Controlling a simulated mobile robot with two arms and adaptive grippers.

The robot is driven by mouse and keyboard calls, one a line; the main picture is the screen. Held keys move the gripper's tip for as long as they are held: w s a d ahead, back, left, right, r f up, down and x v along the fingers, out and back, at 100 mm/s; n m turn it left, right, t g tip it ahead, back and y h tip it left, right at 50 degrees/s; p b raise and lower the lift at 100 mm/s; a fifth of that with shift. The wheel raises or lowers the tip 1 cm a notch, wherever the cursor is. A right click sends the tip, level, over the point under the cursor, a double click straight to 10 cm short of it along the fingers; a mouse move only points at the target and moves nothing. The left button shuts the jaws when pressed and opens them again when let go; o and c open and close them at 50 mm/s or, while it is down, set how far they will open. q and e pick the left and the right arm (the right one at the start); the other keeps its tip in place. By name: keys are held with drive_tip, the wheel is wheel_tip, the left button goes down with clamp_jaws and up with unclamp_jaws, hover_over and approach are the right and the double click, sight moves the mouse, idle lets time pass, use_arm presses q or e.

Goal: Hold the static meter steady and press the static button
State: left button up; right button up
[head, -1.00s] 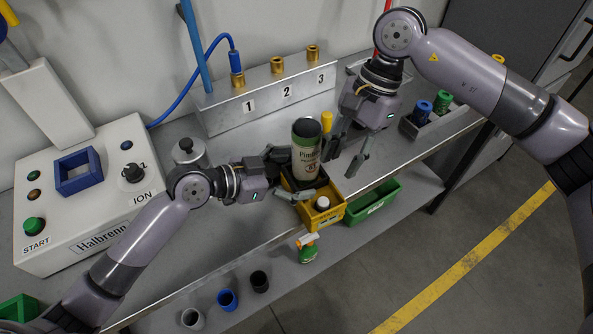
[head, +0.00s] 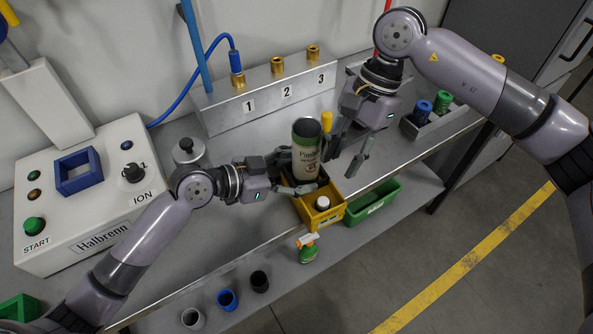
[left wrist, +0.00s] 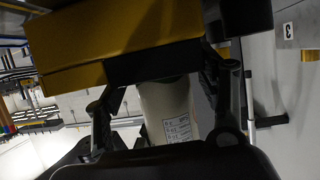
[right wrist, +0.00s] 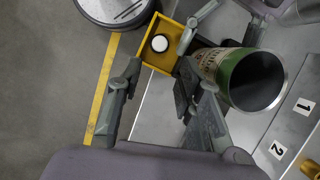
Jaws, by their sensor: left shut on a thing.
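A green and cream printed can (head: 306,160) stands upright with its dark open top facing up. The can's pale printed side shows between the fingers in the left wrist view (left wrist: 172,112). A yellow box (head: 320,212) with a white round cap or button (head: 322,203) and a dark part sits just below and in front of the can. I cannot tell for sure whether this box is the static meter. My right gripper (head: 342,163) is open and empty, just right of the can.
A rail (head: 262,100) with brass fittings numbered 1 to 3 stands behind. The control box (head: 95,215) with START and ION controls is at left. A green bin (head: 372,203) sits right of the yellow box. A spray bottle (head: 307,250) and several cups stand in front, lower down.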

use_arm(q)
drive_tip(key=c, duration=0.5)
drive_tip(key=shift+c, duration=0.4)
use_arm(e)
drive_tip(key=shift+c, duration=1)
drive_tip(key=m, duration=0.4)
drive_tip(key=shift+d+r+y, duration=0.15)
drive_tip(key=shift+d+y, duration=0.05)
drive_tip(key=shift+y, duration=0.1)
drive_tip(key=c, duration=0.4)
drive_tip(key=m, duration=0.4)
drive_tip(key=shift+w+d+r+g+y, duration=0.1)
drive_tip(key=shift+d+r+g+y, duration=0.1)
drive_tip(key=shift+g+y, duration=0.15)
clamp_jaws()
drive_tip(key=d+m+y, duration=0.1)
drive_tip(key=m, duration=0.8)
drive_tip(key=w+d+r+m+g+y, duration=0.1)
drive_tip(key=m+y, duration=0.1)
drive_tip(key=m, duration=0.8)
drive_tip(key=d+r+m+y, duration=0.1)
drive_tip(key=d+m, duration=0.1)
drive_tip(key=m, duration=0.8)
drive_tip(key=shift+w+d+r+g, duration=0.1)
drive_tip(key=shift+w+r+g, duration=0.15)
drive_tip(key=shift+g, duration=0.1)
